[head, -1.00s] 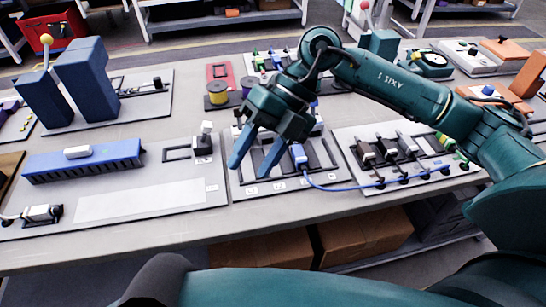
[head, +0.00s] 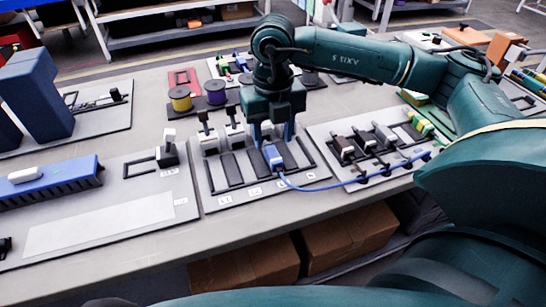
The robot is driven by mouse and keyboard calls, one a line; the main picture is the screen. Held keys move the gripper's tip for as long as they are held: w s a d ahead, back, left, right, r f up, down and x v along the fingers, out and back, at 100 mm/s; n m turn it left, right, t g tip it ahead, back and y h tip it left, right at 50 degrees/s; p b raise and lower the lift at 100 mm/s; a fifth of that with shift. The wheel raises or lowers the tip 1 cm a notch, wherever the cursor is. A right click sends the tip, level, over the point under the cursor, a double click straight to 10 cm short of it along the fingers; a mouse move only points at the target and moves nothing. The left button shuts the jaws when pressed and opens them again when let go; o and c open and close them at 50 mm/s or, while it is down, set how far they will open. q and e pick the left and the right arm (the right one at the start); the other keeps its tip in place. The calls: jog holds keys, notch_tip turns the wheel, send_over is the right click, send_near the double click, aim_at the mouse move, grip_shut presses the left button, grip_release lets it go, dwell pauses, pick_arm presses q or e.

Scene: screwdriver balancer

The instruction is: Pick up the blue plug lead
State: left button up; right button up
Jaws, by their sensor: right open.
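The blue plug lead (head: 272,157) sits in a slotted board (head: 225,200) in the middle of the table. Its blue cable (head: 330,188) runs right across the neighbouring board. My right gripper (head: 272,142) points down right at the plug, with its blue fingers beside the plug's upper end. The fingers are open. I cannot tell whether they touch the plug. My left gripper is not in view.
Black-and-white plugs (head: 209,140) stand in the same board left of my gripper. Several connectors (head: 343,147) stand on the board to the right. Yellow (head: 180,99) and purple (head: 215,94) spools stand behind. A blue ribbed block (head: 60,184) lies at left.

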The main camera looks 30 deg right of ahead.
aim_at(274, 155)
notch_tip(274, 155, down, 5)
jog(key=shift+s+d+f, duration=0.1)
dwell(0.3)
jog(key=c, duration=1)
